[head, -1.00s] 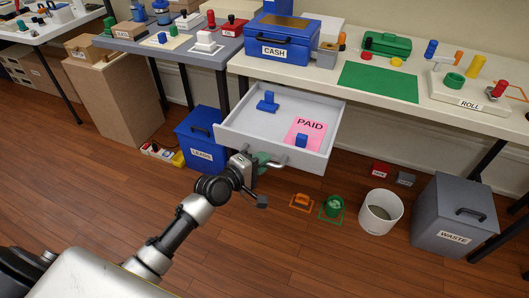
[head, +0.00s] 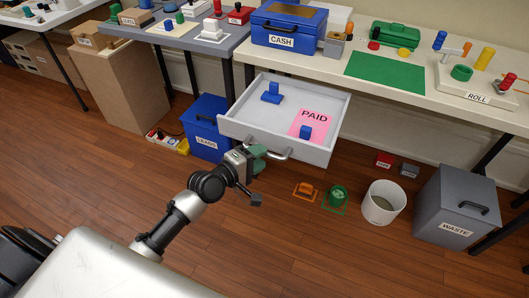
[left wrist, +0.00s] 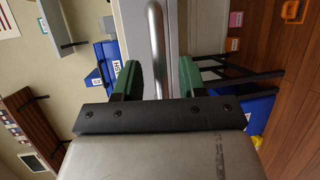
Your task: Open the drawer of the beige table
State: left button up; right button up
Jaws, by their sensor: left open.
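The beige table (head: 375,83) has its light grey drawer (head: 275,135) pulled out, with the inside showing. A metal bar handle (head: 283,156) is on the drawer front. My left gripper (head: 256,158) is at the left part of this handle. In the left wrist view, the open green fingers of the left gripper (left wrist: 157,78) stand either side of the bar handle (left wrist: 155,30), with gaps between. In the drawer lie a blue object (head: 271,94), a pink PAID sheet (head: 308,124) and another blue object (head: 305,132). My right gripper is not in view.
A blue LEADS bin (head: 209,128) stands left of the drawer. On the floor to the right are orange (head: 305,189) and green (head: 337,195) items, a white bucket (head: 383,203) and a grey WASTE bin (head: 458,205). The wooden floor in front is mostly clear.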

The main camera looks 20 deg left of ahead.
pick_arm(q)
jog(key=v, duration=0.8)
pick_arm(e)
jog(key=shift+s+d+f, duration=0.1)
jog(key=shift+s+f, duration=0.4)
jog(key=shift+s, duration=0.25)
pick_arm(q)
jog(key=shift+r, duration=0.1)
